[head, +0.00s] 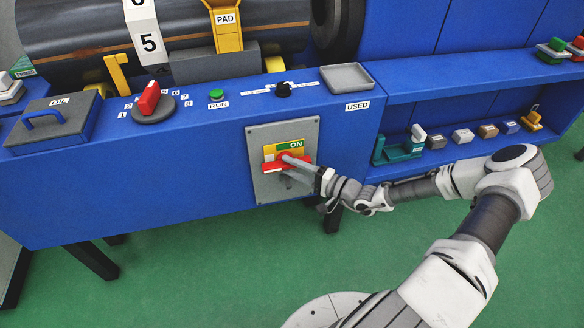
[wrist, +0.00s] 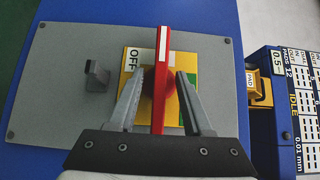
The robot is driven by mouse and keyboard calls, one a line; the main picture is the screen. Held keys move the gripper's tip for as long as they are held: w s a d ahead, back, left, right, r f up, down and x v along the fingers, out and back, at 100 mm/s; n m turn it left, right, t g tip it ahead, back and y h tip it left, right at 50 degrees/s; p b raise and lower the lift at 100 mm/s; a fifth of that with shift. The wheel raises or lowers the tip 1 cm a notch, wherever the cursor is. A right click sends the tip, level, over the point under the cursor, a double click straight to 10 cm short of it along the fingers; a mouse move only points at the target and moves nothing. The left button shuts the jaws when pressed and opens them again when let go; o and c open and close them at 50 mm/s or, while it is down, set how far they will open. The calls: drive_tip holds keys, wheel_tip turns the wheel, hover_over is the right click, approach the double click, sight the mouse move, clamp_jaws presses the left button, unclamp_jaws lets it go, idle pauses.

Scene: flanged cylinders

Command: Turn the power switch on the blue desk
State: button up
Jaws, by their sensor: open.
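The power switch is a red bar handle (head: 301,165) on a yellow plate, set in a grey panel (head: 256,135) on the front of the blue desk (head: 150,190). The handle lies across the panel, with a white mark near its left end. A green ON label (head: 291,145) is above it. In the wrist view the red handle (wrist: 163,45) runs upright, with the OFF label (wrist: 131,60) to its left and part of a green patch to its right. My gripper (wrist: 160,76) is open, one finger on each side of the handle, with visible gaps.
A small grey block (wrist: 97,75) sticks out of the panel beside the plate. A shelf with small parts is at right.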

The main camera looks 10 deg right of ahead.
drive_tip(key=shift+c, duration=0.2)
clamp_jaws()
idle(1.2)
